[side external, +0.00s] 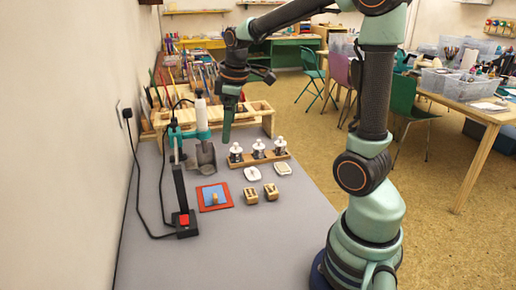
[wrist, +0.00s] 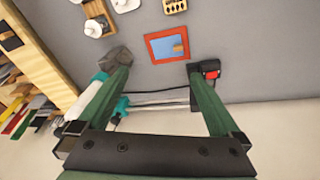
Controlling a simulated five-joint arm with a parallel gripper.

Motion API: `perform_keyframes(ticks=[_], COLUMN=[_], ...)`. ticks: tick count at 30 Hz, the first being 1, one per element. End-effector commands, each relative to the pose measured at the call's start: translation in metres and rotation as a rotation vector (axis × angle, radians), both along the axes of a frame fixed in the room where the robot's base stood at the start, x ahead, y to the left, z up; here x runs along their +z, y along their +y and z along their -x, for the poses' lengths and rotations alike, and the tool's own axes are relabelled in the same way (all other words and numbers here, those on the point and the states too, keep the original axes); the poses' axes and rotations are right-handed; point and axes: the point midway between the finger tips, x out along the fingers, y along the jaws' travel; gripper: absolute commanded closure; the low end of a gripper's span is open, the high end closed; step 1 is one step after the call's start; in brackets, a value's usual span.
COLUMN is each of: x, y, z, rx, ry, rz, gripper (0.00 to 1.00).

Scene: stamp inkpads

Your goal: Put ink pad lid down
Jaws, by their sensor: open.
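My gripper (wrist: 158,68) is open and empty, with its green fingers spread wide. In the side external view it is raised above the back of the grey table. Two small white oval pieces (side external: 252,174) (side external: 283,169) lie apart on the table; I cannot tell which is an ink pad or its lid. One oval shows at the top of the wrist view (wrist: 125,4). A flat red-framed blue square (side external: 208,201) lies left of them with a small wooden piece (side external: 215,197) on it. It also shows beyond the fingertips in the wrist view (wrist: 151,47).
Two wooden blocks (side external: 251,195) (side external: 271,191) sit right of the red frame. A wooden rack (side external: 276,157) holds three white-knobbed pieces behind the ovals. A teal-clamped stand (side external: 179,150), a grey scoop (side external: 203,158) and a red-switched strip (side external: 184,220) stand at left. The front table is clear.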

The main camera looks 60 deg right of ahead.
Motion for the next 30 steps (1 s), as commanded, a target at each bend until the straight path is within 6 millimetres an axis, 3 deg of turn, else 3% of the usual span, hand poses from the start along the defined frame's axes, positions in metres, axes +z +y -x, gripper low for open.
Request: perform_keyframes(ticks=[1,6,12,18,30], x=[0.01,0.026,0.028,0.024,0.023], y=[0.019,0.067,0.108,0.125,0.127], z=[0.008,0.037,0.071,0.087,0.09], rx=[-0.031,-0.168,-0.306,-0.381,-0.395], ry=[-0.038,-0.144,-0.244,-0.289,-0.293], rz=[-0.006,-0.058,-0.148,-0.209,-0.218], gripper=[0.0,0.0,0.0,0.0,0.0])
